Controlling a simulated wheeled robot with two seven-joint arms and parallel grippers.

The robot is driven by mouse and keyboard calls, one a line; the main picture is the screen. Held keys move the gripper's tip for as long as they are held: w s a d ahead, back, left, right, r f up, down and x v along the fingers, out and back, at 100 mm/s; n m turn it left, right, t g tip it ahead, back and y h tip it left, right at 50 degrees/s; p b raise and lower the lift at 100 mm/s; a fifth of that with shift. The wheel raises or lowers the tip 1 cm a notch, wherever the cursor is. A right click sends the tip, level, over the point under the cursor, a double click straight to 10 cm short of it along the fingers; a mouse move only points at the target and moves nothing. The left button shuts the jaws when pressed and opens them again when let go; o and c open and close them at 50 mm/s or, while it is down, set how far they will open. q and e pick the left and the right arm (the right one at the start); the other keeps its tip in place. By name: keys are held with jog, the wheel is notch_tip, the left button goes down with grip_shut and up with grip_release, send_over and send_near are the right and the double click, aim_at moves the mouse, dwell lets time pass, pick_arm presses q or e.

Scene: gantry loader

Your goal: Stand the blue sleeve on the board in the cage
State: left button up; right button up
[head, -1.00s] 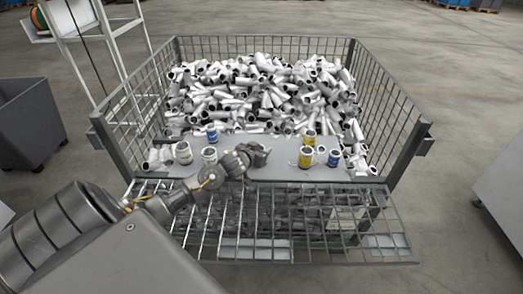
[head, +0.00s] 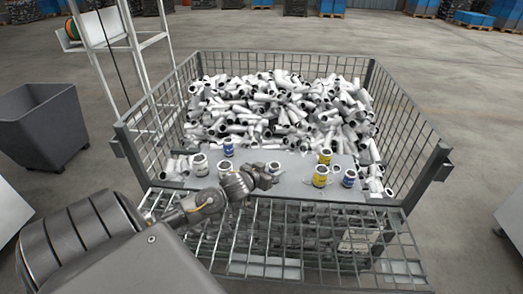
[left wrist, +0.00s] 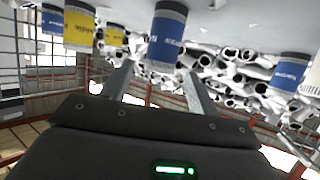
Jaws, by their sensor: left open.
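My left gripper (head: 268,178) is open over the near part of the grey board (head: 292,188) in the cage. In the head view my gripper hides most of this sleeve; a white rim (head: 273,166) shows beside the fingers. Other blue sleeves stand at the board's back left (head: 228,149) and right (head: 349,179). My right gripper is out of view.
Two yellow-banded sleeves (head: 320,177) (head: 325,157) stand to the right, and a white-banded one (head: 200,165) to the left. Loose white pipe pieces (head: 285,110) fill the cage behind. Mesh walls (head: 412,130) rise at the sides; the front mesh (head: 300,235) is folded down.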

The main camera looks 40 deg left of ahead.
pick_arm(q)
jog(key=v, duration=0.5)
jog(key=shift+s+r, duration=0.15)
jog(key=shift+s, duration=0.1)
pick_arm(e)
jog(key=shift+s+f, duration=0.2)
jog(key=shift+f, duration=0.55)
